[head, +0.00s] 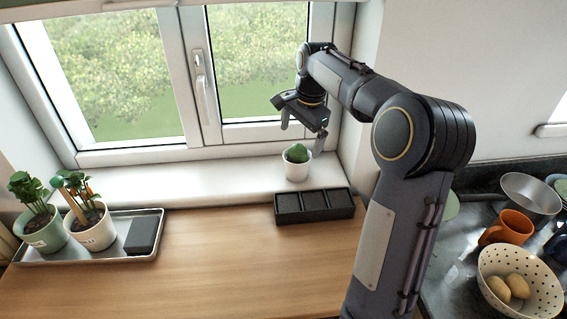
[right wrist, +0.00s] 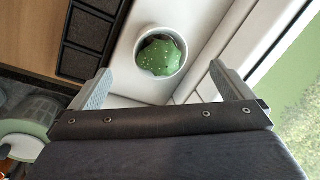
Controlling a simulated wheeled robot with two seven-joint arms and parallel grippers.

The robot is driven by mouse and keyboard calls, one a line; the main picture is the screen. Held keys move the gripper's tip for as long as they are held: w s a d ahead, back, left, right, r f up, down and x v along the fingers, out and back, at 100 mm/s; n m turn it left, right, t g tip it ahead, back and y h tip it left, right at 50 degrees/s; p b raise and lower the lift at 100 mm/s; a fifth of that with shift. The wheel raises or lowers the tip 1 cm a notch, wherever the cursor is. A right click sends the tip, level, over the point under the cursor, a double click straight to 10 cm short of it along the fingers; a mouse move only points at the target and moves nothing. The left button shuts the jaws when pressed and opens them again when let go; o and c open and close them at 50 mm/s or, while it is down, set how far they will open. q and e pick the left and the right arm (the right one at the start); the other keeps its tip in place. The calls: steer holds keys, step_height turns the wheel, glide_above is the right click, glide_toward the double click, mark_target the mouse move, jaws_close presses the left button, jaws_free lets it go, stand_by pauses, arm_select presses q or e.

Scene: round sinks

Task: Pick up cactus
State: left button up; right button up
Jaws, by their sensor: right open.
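The cactus (head: 297,153) is a small round green plant with pale dots in a white pot (head: 297,171). It stands upright on the white window sill, behind the black tray. In the right wrist view the cactus (right wrist: 162,56) lies ahead of the fingertips, roughly centred between them. My right gripper (head: 302,140) is open and empty, above and close to the cactus; in the right wrist view its two fingers (right wrist: 160,82) are spread wide. No contact with the pot shows. My left gripper is not in view.
A black compartment tray (head: 314,206) sits on the wooden counter (head: 220,260) before the sill. Potted plants stand on a metal tray (head: 85,256) at left. A window (head: 200,80) is close behind. A spotted bowl (head: 520,285) and orange mug (head: 508,228) are at right.

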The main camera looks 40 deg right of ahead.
mark_target(299, 145)
steer(key=f, duration=0.2)
steer(key=w+f, duration=0.1)
steer(key=f, duration=0.2)
steer(key=f+p, duration=0.1)
steer(key=f, duration=0.1)
steer(key=shift+w+d+f, duration=0.15)
steer(key=shift+w+d, duration=0.15)
steer(key=shift+d, duration=0.05)
steer(key=c, duration=1.6)
steer(key=shift+o, duration=0.2)
steer(key=shift+w+r, duration=0.1)
steer(key=shift+r, duration=0.55)
steer(key=s+a+r+b, duration=0.3)
steer(key=s+a+r, duration=0.6)
steer(key=a+r, duration=0.1)
steer(key=shift+s+a+r, duration=0.15)
steer(key=shift+a+r, duration=0.2)
steer(key=shift+r, duration=0.55)
